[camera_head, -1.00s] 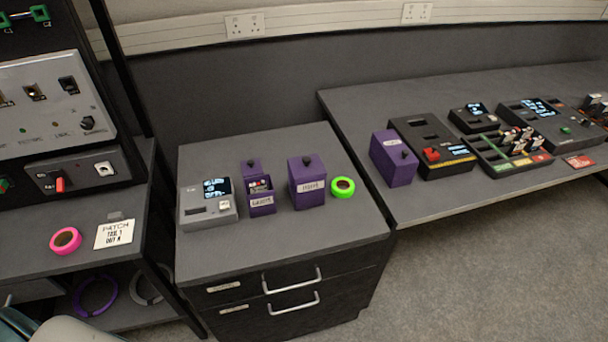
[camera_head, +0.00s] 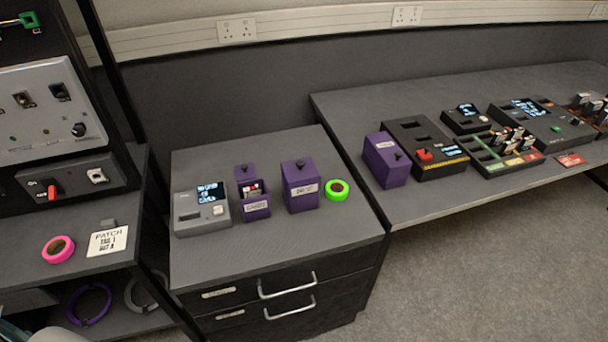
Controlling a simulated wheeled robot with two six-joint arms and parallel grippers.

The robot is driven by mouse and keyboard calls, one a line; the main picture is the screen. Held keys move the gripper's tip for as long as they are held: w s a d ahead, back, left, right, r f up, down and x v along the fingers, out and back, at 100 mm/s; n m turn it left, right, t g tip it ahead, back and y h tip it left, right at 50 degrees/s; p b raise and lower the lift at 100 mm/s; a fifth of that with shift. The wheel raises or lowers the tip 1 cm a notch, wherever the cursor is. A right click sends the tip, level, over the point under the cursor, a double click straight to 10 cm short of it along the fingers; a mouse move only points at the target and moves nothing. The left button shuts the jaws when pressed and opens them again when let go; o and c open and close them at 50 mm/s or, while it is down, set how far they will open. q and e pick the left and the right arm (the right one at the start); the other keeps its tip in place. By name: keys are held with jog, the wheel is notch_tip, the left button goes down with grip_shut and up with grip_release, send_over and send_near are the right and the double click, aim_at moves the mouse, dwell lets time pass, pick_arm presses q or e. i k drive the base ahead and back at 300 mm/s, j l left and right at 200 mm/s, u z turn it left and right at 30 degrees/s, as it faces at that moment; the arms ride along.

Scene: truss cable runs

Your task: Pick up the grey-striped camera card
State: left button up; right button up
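I cannot make out a grey-striped camera card for certain. An open purple box (camera_head: 255,208) on the drawer cabinet holds small cards (camera_head: 252,189) with red and white on them, too small to read. Several upright cards (camera_head: 512,138) with pale tops stand in a slotted black tray (camera_head: 487,164) on the right bench; their stripes are too small to tell. Neither of my grippers is in view; only a bit of my own arm seems to show at the bottom left corner.
A grey reader (camera_head: 201,209) with a lit screen, a closed purple box (camera_head: 300,186) and green tape (camera_head: 337,190) stand on the cabinet (camera_head: 270,252); its front top is clear. Another purple box (camera_head: 386,160) and black devices (camera_head: 425,148) stand on the right bench. A rack stands left.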

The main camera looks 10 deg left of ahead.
aim_at(498, 139)
jog(key=z, duration=0.95)
